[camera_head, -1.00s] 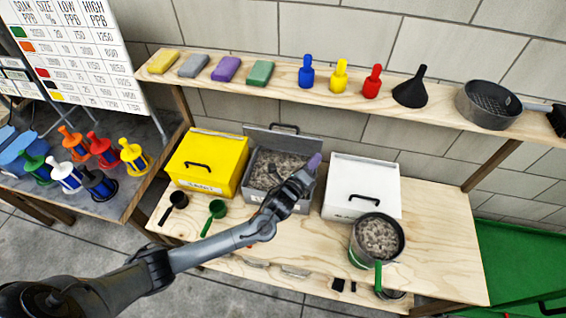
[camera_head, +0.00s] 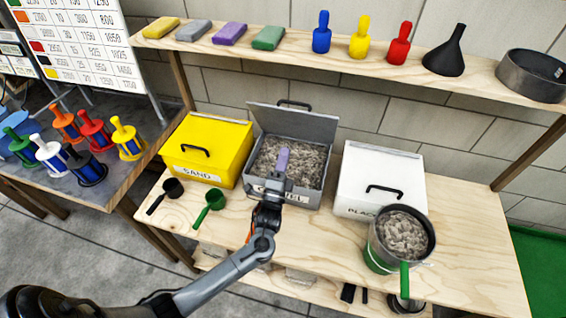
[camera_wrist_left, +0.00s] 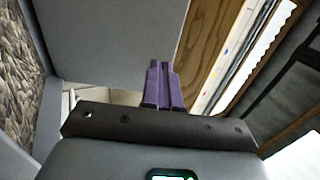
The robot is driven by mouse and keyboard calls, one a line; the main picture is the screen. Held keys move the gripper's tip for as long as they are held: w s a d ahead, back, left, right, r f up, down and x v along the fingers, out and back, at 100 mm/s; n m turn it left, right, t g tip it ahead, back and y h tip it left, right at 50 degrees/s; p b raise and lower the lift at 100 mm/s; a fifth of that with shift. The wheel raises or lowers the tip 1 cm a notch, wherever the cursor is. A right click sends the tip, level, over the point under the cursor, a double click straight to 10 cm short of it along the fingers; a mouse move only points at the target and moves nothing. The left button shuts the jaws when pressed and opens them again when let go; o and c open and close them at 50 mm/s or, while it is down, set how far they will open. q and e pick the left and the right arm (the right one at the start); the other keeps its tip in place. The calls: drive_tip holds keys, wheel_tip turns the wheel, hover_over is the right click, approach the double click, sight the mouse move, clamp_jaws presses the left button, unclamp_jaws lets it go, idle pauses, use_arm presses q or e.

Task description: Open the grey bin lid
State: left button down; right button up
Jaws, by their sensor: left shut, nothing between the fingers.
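The grey bin (camera_head: 253,184) stands between the yellow and white bins, full of grey gravel (camera_head: 303,160). Its grey lid (camera_head: 293,123) is open, standing raised at the back with its handle at the top edge. In the left wrist view the raised lid (camera_wrist_left: 110,40) is a flat grey panel, with gravel at the left. My left gripper (camera_head: 283,155) has purple fingers, shut and empty. In the head view it overlaps the bin's front and gravel; its height above them is unclear. The fingers also show in the wrist view (camera_wrist_left: 163,85). My right gripper is not in view.
A closed yellow bin (camera_head: 215,140) stands left, a closed white bin (camera_head: 378,165) right. A green-handled pot of gravel (camera_head: 403,237) is at front right. Black (camera_head: 173,187) and green (camera_head: 214,197) scoops lie at front left. A shelf (camera_head: 290,62) with blocks and bottles runs above.

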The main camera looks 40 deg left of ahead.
sight(294, 116)
use_arm(q)
drive_tip(key=x, duration=1)
drive_tip(key=shift+w+b, duration=0.15)
drive_tip(key=shift+b, duration=0.15)
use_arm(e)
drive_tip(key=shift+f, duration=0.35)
use_arm(q)
drive_tip(key=shift+r, duration=0.1)
